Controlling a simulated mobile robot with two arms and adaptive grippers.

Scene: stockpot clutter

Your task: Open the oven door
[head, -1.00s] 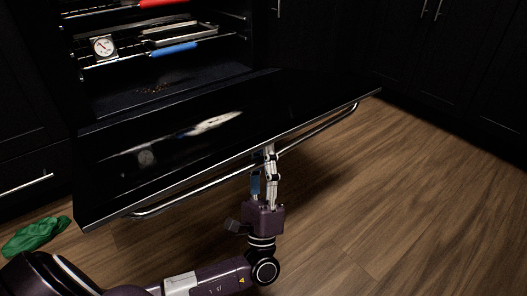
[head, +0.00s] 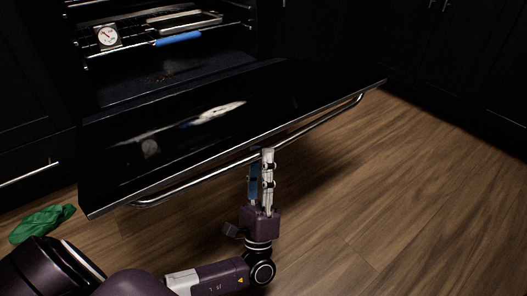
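The oven door (head: 190,150) is a dark glossy panel, swung far down and lying nearly level in front of the oven. A silver bar handle (head: 170,197) runs along its front edge. My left gripper (head: 261,156) is at the middle of this handle, below the door edge, with its fingers pointing up. The fingertips are at or very near the bar. I cannot tell whether they grip it. My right gripper is not in view.
The oven cavity (head: 150,85) is open, with a rack holding a dial thermometer (head: 108,37), a metal tray (head: 185,22) and a blue-handled item (head: 178,40). A green cloth (head: 42,223) lies on the floor at left. The wooden floor (head: 400,190) at right is clear.

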